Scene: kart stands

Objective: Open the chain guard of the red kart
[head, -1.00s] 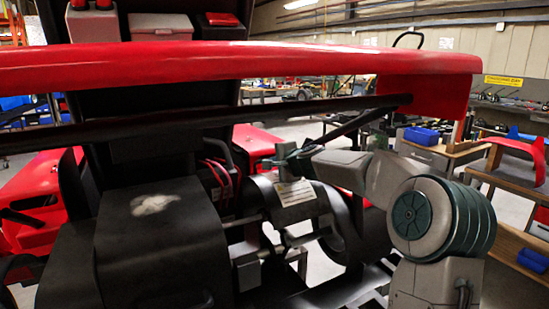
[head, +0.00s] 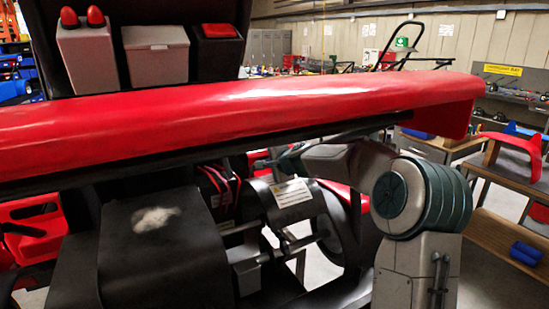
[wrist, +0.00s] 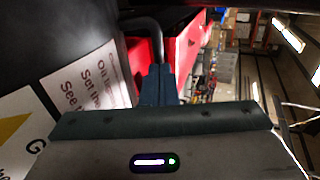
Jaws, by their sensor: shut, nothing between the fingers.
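The red kart fills the head view, its red cross-panel (head: 230,105) running across the picture. Below it is a dark rounded cover (head: 262,205) with a white label (head: 291,193), which looks like the chain guard; it appears down. In the wrist view the dark cover (wrist: 55,35) carries printed labels (wrist: 85,80) at the left. A black bent bar, like a handle (wrist: 145,27), rises from it just beyond the fingertips. My gripper (wrist: 158,72) is shut and empty beside this bar; I cannot tell if they touch. In the head view my gripper (head: 264,163) is small, just above the cover.
The red panel and a black tube (head: 250,142) under it pass just above my arm. A black box-like part (head: 155,235) with a pale worn patch is left of the cover. Workbenches stand at the right, one with a red part (head: 515,153) and a blue bin (head: 528,254).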

